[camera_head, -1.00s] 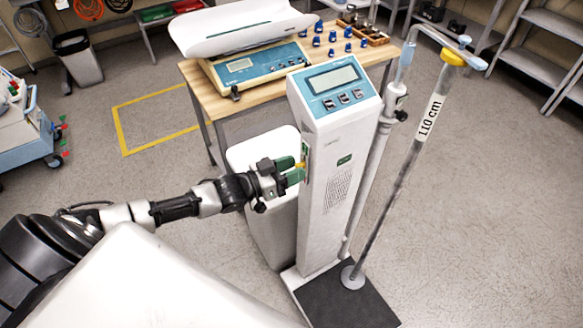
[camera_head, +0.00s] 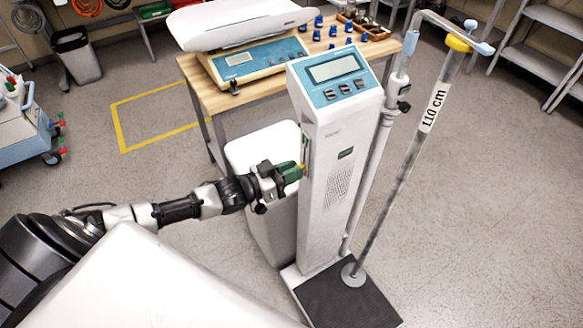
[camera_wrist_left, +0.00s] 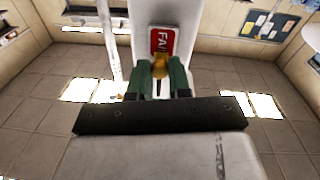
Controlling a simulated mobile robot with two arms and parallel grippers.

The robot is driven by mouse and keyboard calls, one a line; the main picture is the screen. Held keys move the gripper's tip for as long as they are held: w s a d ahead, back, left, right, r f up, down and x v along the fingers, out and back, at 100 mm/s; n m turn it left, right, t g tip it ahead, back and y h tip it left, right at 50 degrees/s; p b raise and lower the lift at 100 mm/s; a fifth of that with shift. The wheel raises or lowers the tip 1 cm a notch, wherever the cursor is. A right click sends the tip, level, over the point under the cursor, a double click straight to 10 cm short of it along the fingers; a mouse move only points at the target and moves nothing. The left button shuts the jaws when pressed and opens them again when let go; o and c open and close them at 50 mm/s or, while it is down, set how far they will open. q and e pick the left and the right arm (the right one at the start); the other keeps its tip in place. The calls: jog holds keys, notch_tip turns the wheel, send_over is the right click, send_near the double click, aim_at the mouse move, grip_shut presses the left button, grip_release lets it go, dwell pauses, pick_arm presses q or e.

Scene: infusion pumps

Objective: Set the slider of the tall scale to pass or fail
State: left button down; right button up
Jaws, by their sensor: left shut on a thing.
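The tall scale (camera_head: 333,170) stands upright at the centre of the head view, with a blue display head (camera_head: 335,80) on top. In the left wrist view a red label reading "FAIL" (camera_wrist_left: 158,40), partly covered, shows on the scale's side, and a small yellow slider (camera_wrist_left: 160,68) is just below it. My left gripper (camera_head: 297,172) reaches the scale's left side. Its green fingers, also in the left wrist view (camera_wrist_left: 160,78), are shut on the yellow slider. Any other label on the slider's track is hidden. My right gripper is not in view.
A wooden table (camera_head: 215,100) behind holds a baby scale (camera_head: 240,62) and several blue weights. A white bin (camera_head: 268,185) stands close left of the tall scale. A rod marked 110 cm (camera_head: 410,160) stands on the black platform (camera_head: 350,300).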

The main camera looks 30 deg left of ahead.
pick_arm(q)
jog(key=shift+f, duration=0.2)
jog(key=c, duration=1)
grip_release()
jog(key=shift+c, duration=0.2)
jog(key=v, duration=1.1)
jog(key=shift+w, duration=0.15)
